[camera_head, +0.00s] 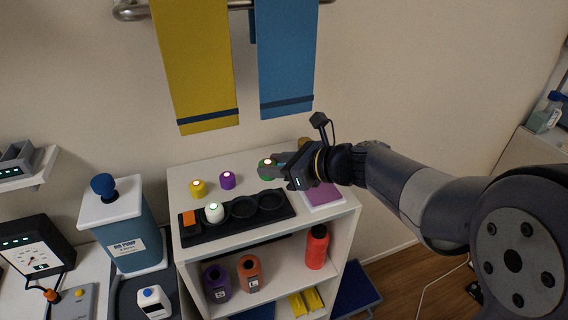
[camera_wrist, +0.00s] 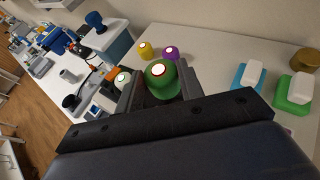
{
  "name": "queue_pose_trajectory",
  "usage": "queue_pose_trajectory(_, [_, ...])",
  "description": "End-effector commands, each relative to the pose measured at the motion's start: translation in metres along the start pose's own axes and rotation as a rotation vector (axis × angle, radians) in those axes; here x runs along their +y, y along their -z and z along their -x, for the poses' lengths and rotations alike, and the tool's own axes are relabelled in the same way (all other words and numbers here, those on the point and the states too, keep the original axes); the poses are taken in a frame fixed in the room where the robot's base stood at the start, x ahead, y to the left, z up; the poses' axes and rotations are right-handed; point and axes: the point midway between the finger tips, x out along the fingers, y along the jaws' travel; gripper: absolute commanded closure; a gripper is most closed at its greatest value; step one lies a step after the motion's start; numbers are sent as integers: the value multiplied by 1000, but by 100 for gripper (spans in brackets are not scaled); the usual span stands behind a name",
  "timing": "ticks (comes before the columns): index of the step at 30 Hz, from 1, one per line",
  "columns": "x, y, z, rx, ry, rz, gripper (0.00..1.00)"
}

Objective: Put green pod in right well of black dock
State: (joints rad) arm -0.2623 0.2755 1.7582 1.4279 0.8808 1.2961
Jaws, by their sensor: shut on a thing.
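The green pod (camera_head: 264,169) with a red-ringed white top is between the jaws of my gripper (camera_head: 278,168), above the shelf top behind the dock. In the wrist view the green pod (camera_wrist: 161,84) is upright between the two fingers, which are shut on it. The black dock (camera_head: 240,227) lies along the front of the shelf top. A white pod (camera_head: 214,212) with a green-ringed top sits in its left round well, beside an orange block (camera_head: 189,217). The middle well (camera_head: 243,208) and right well (camera_head: 271,200) look empty. My gripper hides most of the dock in the wrist view.
A yellow pod (camera_head: 198,188) and a purple pod (camera_head: 227,180) stand behind the dock. A pinkish-purple pad (camera_head: 325,196) lies right of it. Yellow (camera_head: 195,70) and blue (camera_head: 285,60) towels hang behind. Bottles stand on the lower shelf. An air pump (camera_head: 127,232) stands at left.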

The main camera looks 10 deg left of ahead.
Motion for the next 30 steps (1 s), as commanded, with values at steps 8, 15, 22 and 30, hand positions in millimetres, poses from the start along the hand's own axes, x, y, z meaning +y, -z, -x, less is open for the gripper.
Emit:
queue_pose_trajectory(8, [0,10,-4,0,0,0,86])
queue_pose_trajectory(15, [0,25,-10,0,0,0,86])
queue_pose_trajectory(22, [-1,40,-17,0,0,1,86])
queue_pose_trajectory(30, [-1,57,-24,1,0,0,86])
